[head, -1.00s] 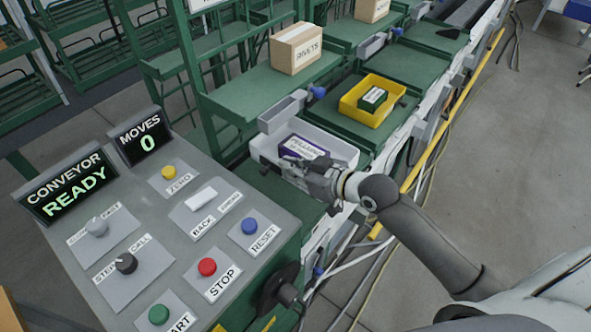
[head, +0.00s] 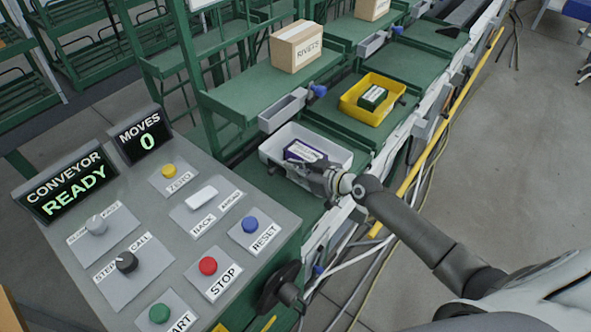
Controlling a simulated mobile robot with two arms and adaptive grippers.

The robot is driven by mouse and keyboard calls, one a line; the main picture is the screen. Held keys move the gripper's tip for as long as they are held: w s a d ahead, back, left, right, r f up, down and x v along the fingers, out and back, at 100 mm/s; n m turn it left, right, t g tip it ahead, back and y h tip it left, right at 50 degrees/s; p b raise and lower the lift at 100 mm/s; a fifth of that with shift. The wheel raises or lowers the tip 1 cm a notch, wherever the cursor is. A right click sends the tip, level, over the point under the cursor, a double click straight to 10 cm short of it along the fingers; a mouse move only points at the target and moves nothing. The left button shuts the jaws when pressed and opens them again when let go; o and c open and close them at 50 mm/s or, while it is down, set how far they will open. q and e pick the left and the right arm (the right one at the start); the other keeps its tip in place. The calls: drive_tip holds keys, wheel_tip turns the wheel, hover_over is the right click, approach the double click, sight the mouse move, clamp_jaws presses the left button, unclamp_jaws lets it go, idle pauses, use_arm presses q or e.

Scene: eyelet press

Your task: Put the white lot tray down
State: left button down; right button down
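The white lot tray (head: 277,147) is at the middle of the head view, above the near end of the green conveyor bed (head: 277,190). It looks about level. A purple box with a white label (head: 304,151) lies in it. My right gripper (head: 321,174) is at the tray's near right side, with its fingers closed on the wall there. The fingers and wrist hide part of that wall. I cannot tell whether the tray's underside touches the bed. My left gripper is not in view.
A grey bin (head: 283,111) is close to the white tray's far left side. A cardboard box (head: 296,46) sits on the green shelf. The control panel (head: 172,235) is at left.

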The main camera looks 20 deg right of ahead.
drive_tip(key=shift+w, duration=0.1)
drive_tip(key=shift+f, duration=0.15)
drive_tip(key=c, duration=1.6)
unclamp_jaws()
drive_tip(key=shift+c, duration=0.2)
drive_tip(key=shift+s+d, duration=0.15)
drive_tip(key=shift+s, duration=0.2)
drive_tip(key=b+v, duration=0.1)
drive_tip(key=v, duration=1)
drive_tip(key=shift+r, duration=0.2)
